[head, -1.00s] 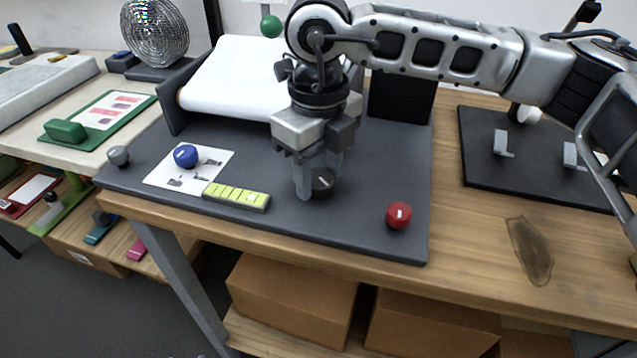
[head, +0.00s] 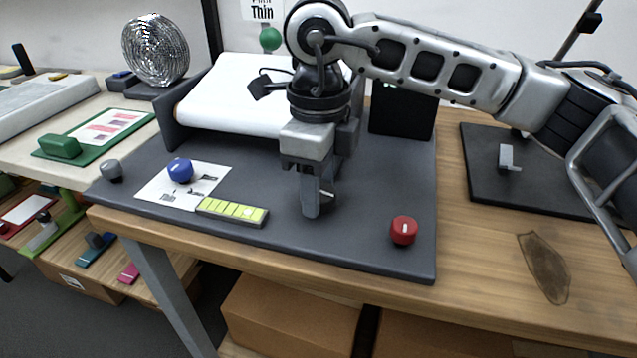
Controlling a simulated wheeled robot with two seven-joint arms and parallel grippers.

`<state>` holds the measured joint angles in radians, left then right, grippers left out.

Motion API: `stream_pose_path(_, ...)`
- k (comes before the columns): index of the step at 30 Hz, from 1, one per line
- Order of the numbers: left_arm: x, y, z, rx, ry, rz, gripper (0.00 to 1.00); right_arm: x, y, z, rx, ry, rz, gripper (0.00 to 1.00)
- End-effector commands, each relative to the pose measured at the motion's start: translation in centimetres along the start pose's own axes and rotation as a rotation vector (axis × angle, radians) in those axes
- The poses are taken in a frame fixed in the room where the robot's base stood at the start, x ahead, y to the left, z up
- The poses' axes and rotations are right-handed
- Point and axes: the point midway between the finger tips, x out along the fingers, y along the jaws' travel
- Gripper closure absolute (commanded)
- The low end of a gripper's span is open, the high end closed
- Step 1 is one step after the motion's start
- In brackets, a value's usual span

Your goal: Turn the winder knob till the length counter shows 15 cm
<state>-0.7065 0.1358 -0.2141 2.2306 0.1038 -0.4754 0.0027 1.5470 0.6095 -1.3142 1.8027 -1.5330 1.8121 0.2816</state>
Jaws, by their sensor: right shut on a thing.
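The winder machine has a dark grey base (head: 385,190) with a white film roll (head: 235,95) at its back. A black knob (head: 328,201) stands on the base, mostly hidden behind my right gripper (head: 318,200). The gripper points down and is shut on this knob. A yellow-green length counter (head: 233,210) lies left of the gripper; its reading is too small to tell. A blue knob (head: 180,170) stands on a white printed sheet (head: 208,185). A red knob (head: 404,230) is at the front right and a grey knob (head: 111,170) at the left. My left gripper is not in view.
A green clipboard-like board (head: 100,130) and a silver ribbed disc (head: 155,50) are at the left. A black plate with a grey hook (head: 507,158) is at the right. Cardboard boxes (head: 290,315) are under the wooden table.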

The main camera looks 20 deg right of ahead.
Motion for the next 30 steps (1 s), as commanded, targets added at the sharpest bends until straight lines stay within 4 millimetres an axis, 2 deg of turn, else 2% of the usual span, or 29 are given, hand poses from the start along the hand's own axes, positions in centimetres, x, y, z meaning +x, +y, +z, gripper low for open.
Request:
stream_pose_path(6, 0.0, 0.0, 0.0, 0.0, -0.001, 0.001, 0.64, -0.2, -0.1, 0.0, 0.002, -0.002, -0.001, 0.8)
stream_pose_path(7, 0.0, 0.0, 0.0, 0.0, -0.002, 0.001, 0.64, -0.2, -0.1, 0.0, 0.002, -0.002, -0.001, 0.52)
stream_pose_path(9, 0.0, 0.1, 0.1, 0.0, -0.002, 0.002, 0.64, -0.2, -0.1, 0.0, 0.003, -0.002, -0.001, 0.35)
stream_pose_path(20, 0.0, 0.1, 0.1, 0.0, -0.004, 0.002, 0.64, -0.5, 0.0, 0.0, 0.003, -0.002, -0.001, 0.35)
stream_pose_path(25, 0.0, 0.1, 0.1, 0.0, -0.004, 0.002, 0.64, -3.1, 0.0, 0.0, 0.002, -0.004, -0.003, 0.35)
stream_pose_path(30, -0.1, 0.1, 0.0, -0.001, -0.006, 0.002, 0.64, -7.3, -0.1, 0.1, 0.003, -0.005, -0.003, 0.35)
